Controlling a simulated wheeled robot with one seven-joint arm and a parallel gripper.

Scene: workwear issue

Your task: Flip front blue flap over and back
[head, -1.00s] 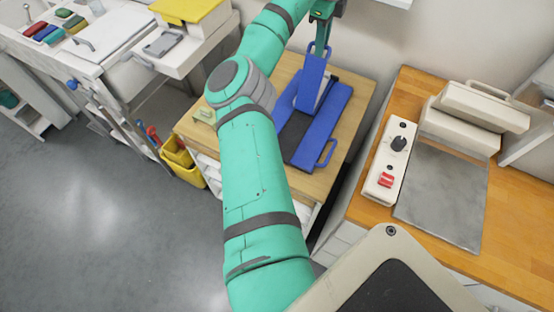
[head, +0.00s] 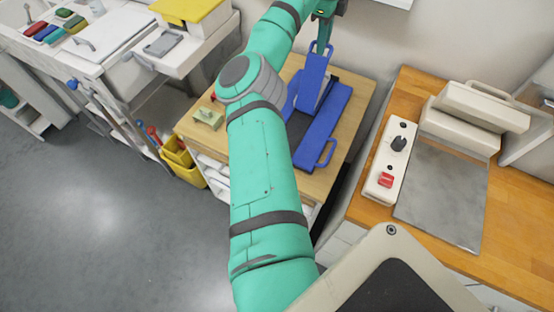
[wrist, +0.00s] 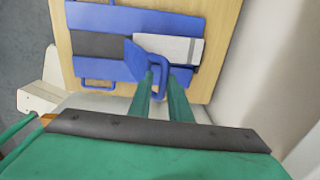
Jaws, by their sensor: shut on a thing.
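A folding board with blue side panels and a dark middle lies on the wooden table. One blue side panel (head: 322,125) lies flat with its loop handle toward the table's front. The front blue flap (head: 312,78) is raised and tilted, not flat. In the wrist view the flap (wrist: 138,60) shows steeply from above. My gripper (head: 325,15) is shut on the flap's loop handle (head: 321,50). Its fingers (wrist: 165,88) also show in the wrist view. A whitish-grey flat piece (wrist: 168,47) lies on the board beside the flap. My arm hides part of the board's left side.
A small pale green block (head: 207,119) sits on the table's left. A yellow bin (head: 183,160) stands below it. At right, a wooden counter (head: 365,215) holds a switch box (head: 391,160) and a grey plate (head: 440,195). A wall is close behind the table.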

